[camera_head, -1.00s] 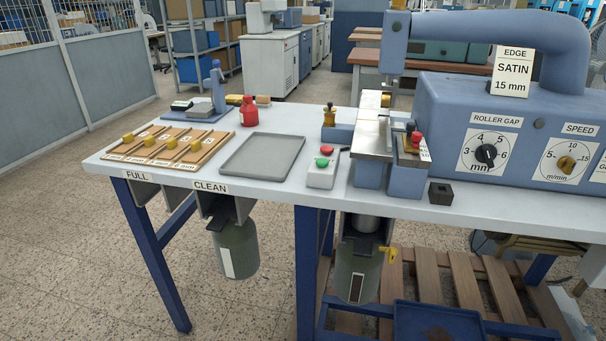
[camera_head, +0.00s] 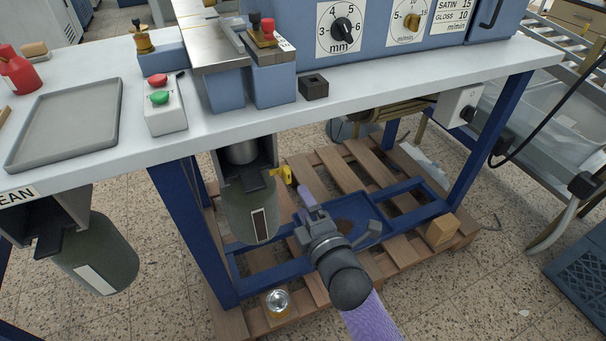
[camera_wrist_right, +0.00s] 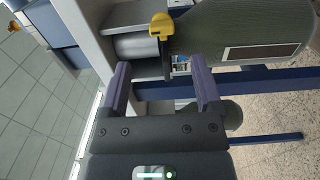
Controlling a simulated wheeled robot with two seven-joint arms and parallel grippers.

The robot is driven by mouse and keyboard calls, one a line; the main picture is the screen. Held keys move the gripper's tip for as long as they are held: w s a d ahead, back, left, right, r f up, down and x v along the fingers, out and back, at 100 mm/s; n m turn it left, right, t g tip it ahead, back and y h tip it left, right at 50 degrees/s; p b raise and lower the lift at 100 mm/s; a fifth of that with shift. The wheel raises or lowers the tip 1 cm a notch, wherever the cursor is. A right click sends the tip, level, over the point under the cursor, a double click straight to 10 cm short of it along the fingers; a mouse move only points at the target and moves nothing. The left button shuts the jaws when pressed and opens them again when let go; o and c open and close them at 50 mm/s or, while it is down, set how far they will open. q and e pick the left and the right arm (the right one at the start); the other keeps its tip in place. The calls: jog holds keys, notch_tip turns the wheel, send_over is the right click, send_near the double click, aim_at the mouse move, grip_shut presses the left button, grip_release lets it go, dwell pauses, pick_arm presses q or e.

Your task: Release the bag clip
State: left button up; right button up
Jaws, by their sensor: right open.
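The bag clip is a small yellow piece (camera_head: 286,174) at the upper right side of the grey-green bag (camera_head: 239,210), which hangs under the machine's outlet. In the right wrist view the yellow clip (camera_wrist_right: 161,26) lies ahead, near the bag's neck, beside a pale cylinder (camera_wrist_right: 135,47). My right gripper (camera_head: 315,205) is below and right of the clip in the head view. In the wrist view its two fingers (camera_wrist_right: 160,72) are spread, with nothing between them and the clip beyond the tips. My left gripper is not in view.
The white bench top (camera_head: 400,98) overhangs the bag, with a blue leg (camera_head: 193,235) at its left. A blue tray (camera_head: 405,208) and wooden pallet (camera_head: 375,160) lie below. Another bag (camera_head: 95,250) hangs at left.

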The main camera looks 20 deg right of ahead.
aim_at(289, 179)
jog(key=w+b, duration=0.1)
jog(key=w, duration=0.1)
jog(key=w+b, duration=0.1)
jog(key=w, duration=0.2)
jog(key=w+b, duration=0.1)
jog(key=w, duration=0.2)
jog(key=shift+w+a+f, duration=0.15)
jog(key=shift+a+f, duration=0.05)
jog(key=shift+f, duration=0.05)
jog(key=shift+w+r, duration=0.1)
jog(key=shift+w, duration=0.25)
jog(key=c, duration=0.5)
grip_shut()
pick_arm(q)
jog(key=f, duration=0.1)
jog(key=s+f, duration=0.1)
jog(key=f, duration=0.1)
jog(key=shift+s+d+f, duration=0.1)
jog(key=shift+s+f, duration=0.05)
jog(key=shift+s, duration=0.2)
